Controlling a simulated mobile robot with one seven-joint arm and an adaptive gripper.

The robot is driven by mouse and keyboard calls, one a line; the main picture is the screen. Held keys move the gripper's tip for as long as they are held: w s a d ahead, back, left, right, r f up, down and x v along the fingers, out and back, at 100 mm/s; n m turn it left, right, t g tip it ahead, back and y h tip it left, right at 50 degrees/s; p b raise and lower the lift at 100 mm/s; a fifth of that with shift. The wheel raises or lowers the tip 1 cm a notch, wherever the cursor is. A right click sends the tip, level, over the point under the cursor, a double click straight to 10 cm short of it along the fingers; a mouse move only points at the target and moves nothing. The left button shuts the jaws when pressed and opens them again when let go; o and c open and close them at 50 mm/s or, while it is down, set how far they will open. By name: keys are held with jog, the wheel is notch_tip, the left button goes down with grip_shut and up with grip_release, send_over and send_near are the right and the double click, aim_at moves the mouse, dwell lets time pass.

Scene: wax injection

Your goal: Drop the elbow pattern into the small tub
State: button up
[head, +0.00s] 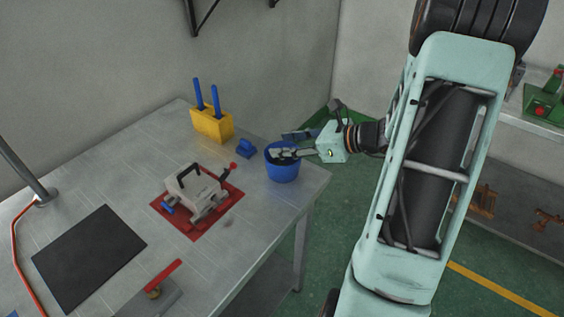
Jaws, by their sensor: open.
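The small blue tub (283,173) stands near the right corner of the grey workbench. My gripper (281,145) reaches in from the right, with its fingers spread over the tub's rim. It is open, and I see nothing held between the fingers. I cannot make out the elbow pattern for sure. The inside of the tub is mostly hidden by the gripper and the rim. A small blue piece (245,148) lies on the bench just left of the tub, and I cannot tell what it is.
A yellow holder (211,126) with two blue handles stands behind. A grey clamp-like mould (194,188) sits on a red mat (201,230). A black mat (88,257) and a red-handled tool (163,276) lie nearer. Orange pieces (483,200) lie on the shelf at right.

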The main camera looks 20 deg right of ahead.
jog(key=v, duration=1)
jog(key=shift+s+d, duration=0.15)
jog(key=shift+s, duration=0.05)
